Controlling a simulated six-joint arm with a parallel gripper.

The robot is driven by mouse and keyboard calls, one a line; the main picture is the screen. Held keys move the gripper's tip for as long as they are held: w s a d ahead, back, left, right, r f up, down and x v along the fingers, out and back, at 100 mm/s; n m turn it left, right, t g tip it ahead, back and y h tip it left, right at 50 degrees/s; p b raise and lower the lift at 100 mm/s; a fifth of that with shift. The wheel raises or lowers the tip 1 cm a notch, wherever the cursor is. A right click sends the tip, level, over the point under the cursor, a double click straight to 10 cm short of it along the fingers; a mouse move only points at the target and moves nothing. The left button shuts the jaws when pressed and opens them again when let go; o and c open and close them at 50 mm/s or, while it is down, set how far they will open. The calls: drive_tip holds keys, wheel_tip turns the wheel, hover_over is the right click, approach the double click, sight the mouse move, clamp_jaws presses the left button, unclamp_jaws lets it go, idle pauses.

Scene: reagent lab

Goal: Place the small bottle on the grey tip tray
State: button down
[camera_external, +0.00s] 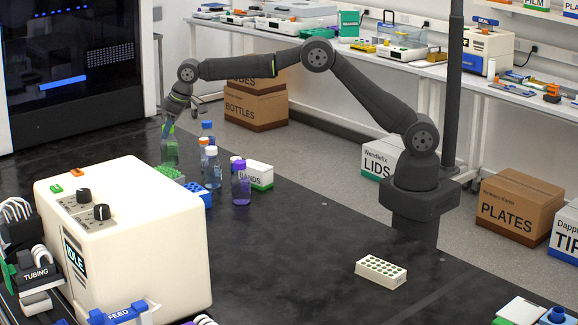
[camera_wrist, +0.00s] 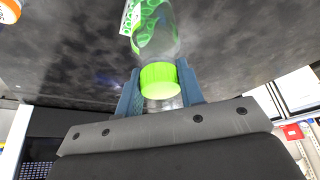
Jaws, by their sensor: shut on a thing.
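My gripper (camera_external: 169,128) is at the far left end of the black bench, pointing down and shut on a clear bottle (camera_external: 170,153) with a bright green cap. In the wrist view the green cap (camera_wrist: 158,78) sits between my two blue-grey fingers (camera_wrist: 160,92). The bottle's clear body (camera_wrist: 155,40) extends away from my fingers. I cannot tell whether its base touches the bench. No plainly grey tip tray stands out; a pale, off-white block with rows of dark holes (camera_external: 381,272) lies at the bench's front right, far from my gripper.
Close by are a blue-capped bottle (camera_external: 212,168), a purple-capped bottle (camera_external: 241,186), other capped bottles, a green rack (camera_external: 167,172), a blue rack (camera_external: 198,191) and a white-and-green box (camera_external: 258,174). A cream machine (camera_external: 130,240) stands front left. The bench between the bottles and pale block is clear.

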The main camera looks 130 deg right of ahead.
sight(169, 139)
drive_tip(key=shift+f, duration=1.95)
drive_tip(key=c, duration=0.9)
unclamp_jaws()
drive_tip(key=shift+f, duration=0.1)
drive_tip(key=shift+c, duration=0.2)
drive_tip(key=v, duration=1.2)
drive_tip(key=x, duration=1.1)
drive_tip(key=shift+w+d+f, duration=0.15)
drive_tip(key=shift+d+f, duration=0.05)
drive_tip(key=shift+f, duration=0.15)
drive_tip(key=shift+r, duration=1.95)
